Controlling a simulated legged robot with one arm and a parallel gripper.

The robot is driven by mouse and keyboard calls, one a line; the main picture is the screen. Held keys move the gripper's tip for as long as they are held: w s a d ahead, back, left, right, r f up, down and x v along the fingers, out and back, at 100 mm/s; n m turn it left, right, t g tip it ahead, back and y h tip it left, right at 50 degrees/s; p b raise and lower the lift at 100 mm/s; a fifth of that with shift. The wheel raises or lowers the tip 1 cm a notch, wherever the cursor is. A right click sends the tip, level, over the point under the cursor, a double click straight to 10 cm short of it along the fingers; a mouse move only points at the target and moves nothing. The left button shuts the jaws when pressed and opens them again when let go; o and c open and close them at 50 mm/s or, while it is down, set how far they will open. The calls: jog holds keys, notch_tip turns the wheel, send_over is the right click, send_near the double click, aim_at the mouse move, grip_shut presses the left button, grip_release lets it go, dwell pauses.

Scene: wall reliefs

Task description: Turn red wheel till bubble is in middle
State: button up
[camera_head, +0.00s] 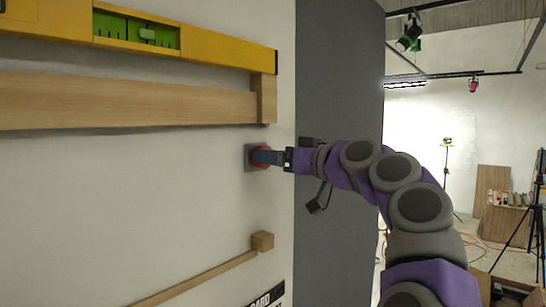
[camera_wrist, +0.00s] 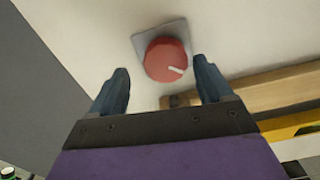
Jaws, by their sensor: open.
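The red wheel (camera_wrist: 166,60) sits on a square grey plate (camera_wrist: 150,31) fixed to the wall, with a pale mark on its lower right part in the wrist view. In the head view the red wheel (camera_head: 262,157) is mostly hidden by the fingers. My gripper (camera_wrist: 164,86) is open, with one blue finger on each side just short of the wheel; in the head view my gripper (camera_head: 269,157) reaches it from the right. The yellow spirit level (camera_head: 215,49) is at the top left. Its green vial (camera_head: 137,32) shows a light green bubble (camera_head: 147,34) a little right of the vial's middle.
A wooden beam (camera_head: 130,100) runs under the level, with a wooden end block (camera_head: 264,98) above the wheel. A thin wooden rail (camera_head: 200,280) with a block (camera_head: 262,241) is lower down. The wall between is bare.

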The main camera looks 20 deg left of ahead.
jog(key=shift+d, duration=0.15)
jog(key=a, duration=0.2)
jog(key=shift+a+f, duration=0.25)
jog(key=shift+a, duration=0.1)
jog(key=c, duration=0.4)
jog(key=shift+a, duration=0.2)
jog(key=shift+c, duration=1)
jog(key=shift+d, duration=0.45)
jog(key=c, duration=0.4)
